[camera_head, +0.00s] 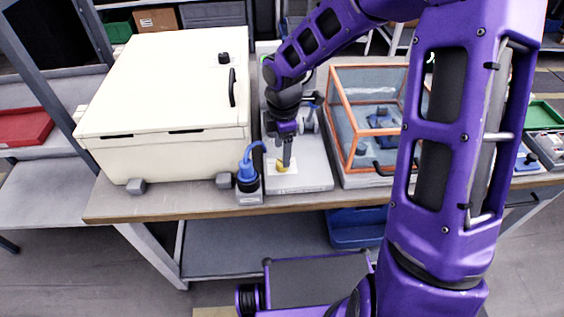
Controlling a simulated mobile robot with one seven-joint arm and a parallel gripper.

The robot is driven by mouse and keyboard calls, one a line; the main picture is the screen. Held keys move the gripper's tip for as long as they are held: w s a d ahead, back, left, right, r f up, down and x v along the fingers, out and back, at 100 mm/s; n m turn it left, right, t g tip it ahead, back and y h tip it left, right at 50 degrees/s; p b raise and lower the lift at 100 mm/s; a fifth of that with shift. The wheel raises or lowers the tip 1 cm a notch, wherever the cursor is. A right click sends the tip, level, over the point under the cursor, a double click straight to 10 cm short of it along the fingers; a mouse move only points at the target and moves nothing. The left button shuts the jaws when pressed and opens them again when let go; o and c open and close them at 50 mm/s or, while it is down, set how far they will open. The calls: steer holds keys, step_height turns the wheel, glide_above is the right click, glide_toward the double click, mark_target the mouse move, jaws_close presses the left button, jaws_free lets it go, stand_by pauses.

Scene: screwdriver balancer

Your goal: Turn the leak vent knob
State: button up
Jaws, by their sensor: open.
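A small yellow piece (280,169), which looks like the leak vent knob, sits low at the front of a grey-white device (308,180) on the bench. My gripper (287,162) points down at this piece, its fingers at or just above it. The gripper is open. Its fingers partly cover the yellow piece, and I cannot tell whether they touch it.
A blue fitting with a curved hose (247,172) stands close left of my gripper. A large cream box (165,100) fills the bench's left side. An orange-framed clear case (345,130) stands to the right. The bench's front edge (200,212) is close below.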

steer(key=shift+w+f+b, duration=0.15)
steer(key=shift+f+b, duration=0.25)
steer(key=shift+f, duration=1.85)
steer(key=shift+c, duration=0.2)
jaws_close()
